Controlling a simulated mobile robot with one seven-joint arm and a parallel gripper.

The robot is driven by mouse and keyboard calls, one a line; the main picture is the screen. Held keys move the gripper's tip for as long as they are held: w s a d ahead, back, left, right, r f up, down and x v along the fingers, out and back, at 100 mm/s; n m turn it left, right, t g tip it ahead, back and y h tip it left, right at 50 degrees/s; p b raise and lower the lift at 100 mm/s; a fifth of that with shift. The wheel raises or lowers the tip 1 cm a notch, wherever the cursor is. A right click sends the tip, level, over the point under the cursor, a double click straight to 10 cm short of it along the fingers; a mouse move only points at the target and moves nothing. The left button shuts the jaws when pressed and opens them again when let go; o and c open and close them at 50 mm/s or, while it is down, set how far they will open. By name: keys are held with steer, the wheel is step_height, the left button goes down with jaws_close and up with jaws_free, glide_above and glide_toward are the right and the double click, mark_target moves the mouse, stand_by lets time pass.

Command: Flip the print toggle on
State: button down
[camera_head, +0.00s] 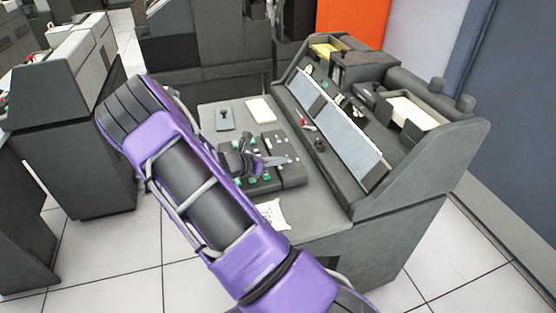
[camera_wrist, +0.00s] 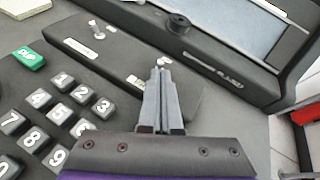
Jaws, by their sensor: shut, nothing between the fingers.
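A dark keyboard unit (camera_head: 290,178) lies on the grey desk. In the wrist view, its switch panel (camera_wrist: 185,100) carries two small silver toggles with white labels too small to read. One toggle (camera_wrist: 97,31) stands at the upper left. The other toggle (camera_wrist: 146,79) is just left of my fingertips and partly hidden by them. I cannot tell which is the print toggle or which way either is set. My gripper (camera_wrist: 160,66) is shut and empty over the panel, close to the nearer toggle; contact is unclear. It also shows over the unit in the head view (camera_head: 284,160).
Number keys (camera_wrist: 58,113) and a green key (camera_wrist: 29,57) lie left of my gripper. A raised console with a black knob (camera_wrist: 179,21) stands beyond the panel. A paper note (camera_head: 271,213), a white card (camera_head: 260,110) and a small grey device (camera_head: 225,118) lie on the desk.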

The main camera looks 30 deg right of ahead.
steer(key=shift+d+r+y+p, duration=0.2)
steer(key=shift+r+y+p, duration=0.15)
steer(key=shift+y+p, duration=0.35)
steer(key=y+p, duration=0.1)
steer(key=d+r+y+p, duration=0.1)
steer(key=p, duration=0.1)
steer(key=shift+s+r+m+y, duration=0.2)
steer(key=shift+m+y, duration=0.1)
steer(key=shift+m, duration=0.1)
steer(key=shift+s+d+r+t+y+p, duration=0.15)
steer(key=shift+d+t+y+p, duration=0.2)
steer(key=shift+y+p, duration=0.4)
steer(key=shift+a+f, duration=0.15)
steer(key=shift+f, duration=0.2)
steer(key=shift+r, duration=0.1)
steer(key=shift+r+p, duration=0.65)
steer(key=shift+r, duration=0.15)
